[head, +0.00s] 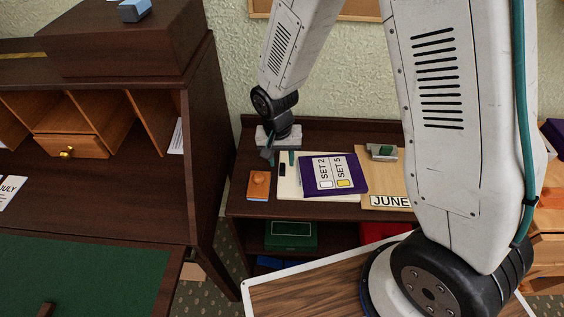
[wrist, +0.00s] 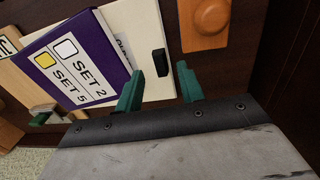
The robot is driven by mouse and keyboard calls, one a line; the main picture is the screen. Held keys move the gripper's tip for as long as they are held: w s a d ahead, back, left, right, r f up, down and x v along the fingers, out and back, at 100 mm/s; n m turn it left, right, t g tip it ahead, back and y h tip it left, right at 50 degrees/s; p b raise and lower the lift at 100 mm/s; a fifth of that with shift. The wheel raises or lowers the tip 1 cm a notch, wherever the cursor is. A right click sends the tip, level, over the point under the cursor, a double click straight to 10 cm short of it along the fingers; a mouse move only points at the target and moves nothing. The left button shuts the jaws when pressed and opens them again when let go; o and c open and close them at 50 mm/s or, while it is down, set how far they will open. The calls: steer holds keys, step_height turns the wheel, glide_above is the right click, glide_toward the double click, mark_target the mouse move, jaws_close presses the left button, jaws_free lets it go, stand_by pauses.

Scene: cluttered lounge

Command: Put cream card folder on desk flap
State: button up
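The cream card folder (head: 289,187) lies on the dark side table, partly covered by a purple folder (head: 351,185) marked SET 2 and SET 5. In the wrist view the cream folder (wrist: 133,22) shows a black tab (wrist: 158,62) near its edge. My gripper (head: 280,158) is above the folder's back left end. In the wrist view my gripper (wrist: 160,69) is open and empty, with its two teal fingers on either side of the black tab in the picture; contact cannot be told. The desk flap (head: 85,278), with a green surface, is at lower left and open.
An orange block with a knob (head: 259,186) sits just left of the folder. A tan JUNE folder (head: 385,202) and a grey-green stamp-like object (head: 381,152) are to the right. The desk's dark side panel (head: 205,150) stands between table and flap. The flap's visible green area is mostly clear.

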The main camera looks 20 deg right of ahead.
step_height(320, 180, up, 10)
steer(key=shift+a, duration=0.3)
